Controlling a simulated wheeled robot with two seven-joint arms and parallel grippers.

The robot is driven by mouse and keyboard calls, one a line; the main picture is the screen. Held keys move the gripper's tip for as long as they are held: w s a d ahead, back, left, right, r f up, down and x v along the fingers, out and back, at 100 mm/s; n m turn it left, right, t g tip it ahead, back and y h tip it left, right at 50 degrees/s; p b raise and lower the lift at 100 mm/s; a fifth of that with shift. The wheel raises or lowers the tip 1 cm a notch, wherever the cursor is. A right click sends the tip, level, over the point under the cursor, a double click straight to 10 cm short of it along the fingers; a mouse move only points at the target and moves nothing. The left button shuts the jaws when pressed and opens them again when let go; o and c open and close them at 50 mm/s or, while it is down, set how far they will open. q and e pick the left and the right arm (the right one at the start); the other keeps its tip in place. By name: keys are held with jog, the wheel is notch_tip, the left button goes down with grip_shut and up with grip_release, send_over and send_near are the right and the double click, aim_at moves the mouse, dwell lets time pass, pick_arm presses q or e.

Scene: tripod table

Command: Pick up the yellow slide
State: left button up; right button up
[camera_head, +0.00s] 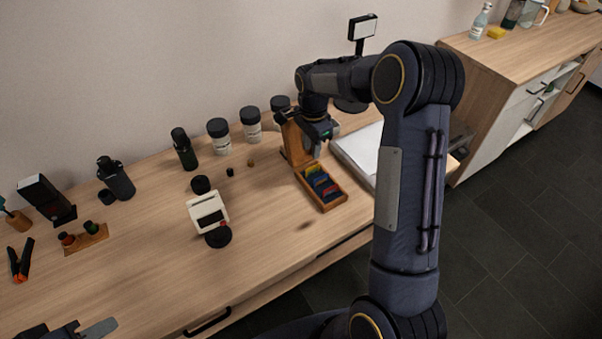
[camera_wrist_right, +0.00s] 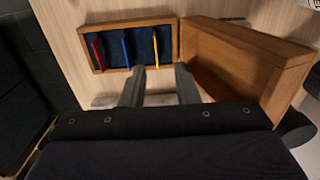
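The yellow slide (camera_wrist_right: 156,46) stands on edge in a slotted wooden box (camera_wrist_right: 88,60) in the right wrist view. A blue slide (camera_wrist_right: 126,48) and a red slide (camera_wrist_right: 99,54) stand to its left in the same box. My right gripper (camera_wrist_right: 160,86) is open and empty, with its two fingers apart below the box's edge in that view. The yellow slide lies between the finger lines, beyond the tips. In the head view the right gripper (camera_head: 322,145) hangs above the wooden box (camera_head: 337,203). A part of my left gripper (camera_head: 85,331) shows at the bottom left edge, mostly cut off.
The raised wooden lid (camera_head: 296,142) stands close beside the right gripper. A white device (camera_head: 207,210), a black round piece (camera_head: 218,236) and small dark caps lie left of the box. Jars (camera_head: 218,136) line the wall. A pale tray (camera_head: 357,150) lies right of the box.

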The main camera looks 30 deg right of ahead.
aim_at(313, 172)
jog(key=f, duration=0.2)
jog(key=f+p, duration=0.1)
jog(key=f, duration=0.4)
jog(key=shift+s+d+f, duration=0.15)
jog(key=shift+s, duration=0.1)
jog(key=shift+f, duration=0.3)
jog(key=shift+c, duration=0.2)
grip_shut()
